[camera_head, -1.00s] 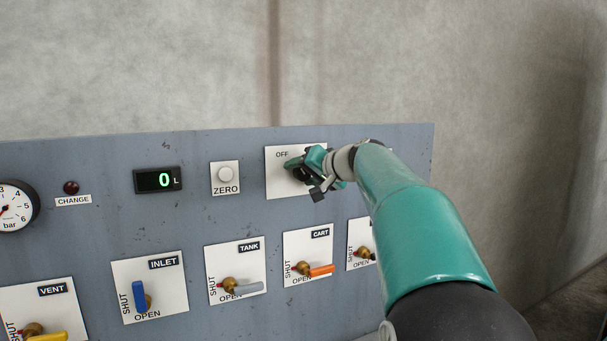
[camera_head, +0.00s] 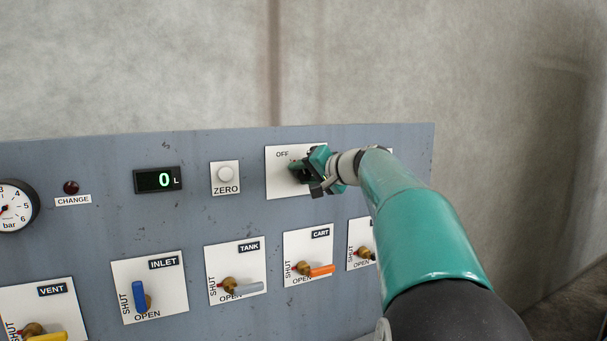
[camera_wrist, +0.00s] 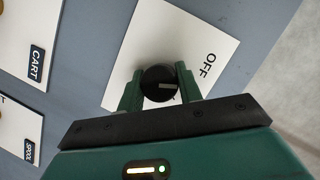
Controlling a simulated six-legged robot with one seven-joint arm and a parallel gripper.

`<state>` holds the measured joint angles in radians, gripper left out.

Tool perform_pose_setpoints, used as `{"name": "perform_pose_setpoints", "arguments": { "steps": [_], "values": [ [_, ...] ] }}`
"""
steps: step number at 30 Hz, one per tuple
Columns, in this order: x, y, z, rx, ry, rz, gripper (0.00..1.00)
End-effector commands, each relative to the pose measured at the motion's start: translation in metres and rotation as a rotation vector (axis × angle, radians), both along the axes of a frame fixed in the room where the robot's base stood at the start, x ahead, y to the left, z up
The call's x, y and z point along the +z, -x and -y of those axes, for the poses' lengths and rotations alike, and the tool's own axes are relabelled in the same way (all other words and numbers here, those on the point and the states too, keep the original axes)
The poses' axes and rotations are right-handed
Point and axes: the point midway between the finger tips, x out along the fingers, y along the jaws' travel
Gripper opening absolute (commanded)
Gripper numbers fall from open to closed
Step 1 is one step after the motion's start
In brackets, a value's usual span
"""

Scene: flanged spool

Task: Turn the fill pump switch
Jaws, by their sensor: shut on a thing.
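The fill pump switch is a round black knob (camera_wrist: 158,84) with a pale pointer mark, on a white plate (camera_head: 280,181) lettered OFF at its upper left. My gripper (camera_wrist: 160,88) is at the knob, with one green finger on each side of it, shut on it. In the head view my gripper (camera_head: 304,172) covers the knob and the right part of the plate, so any other lettering there is hidden. In the wrist view the pale mark points toward the right finger, below the OFF lettering.
Left of the switch plate are the ZERO button (camera_head: 226,174) and a display (camera_head: 158,180) reading 0 L. Below are valve plates: INLET with a blue handle (camera_head: 139,297), TANK with a grey one (camera_head: 248,288), CART with an orange one (camera_head: 321,270). Grey wall stands behind.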

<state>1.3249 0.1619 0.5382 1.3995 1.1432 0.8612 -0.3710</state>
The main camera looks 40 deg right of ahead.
Motion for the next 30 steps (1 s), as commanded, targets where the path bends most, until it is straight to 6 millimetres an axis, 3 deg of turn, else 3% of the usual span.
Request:
{"name": "perform_pose_setpoints", "arguments": {
  "steps": [30],
  "values": [
    [-0.0009, 0.0001, -0.0001, 0.0, -0.856, 0.252, 0.12]
  ]
}}
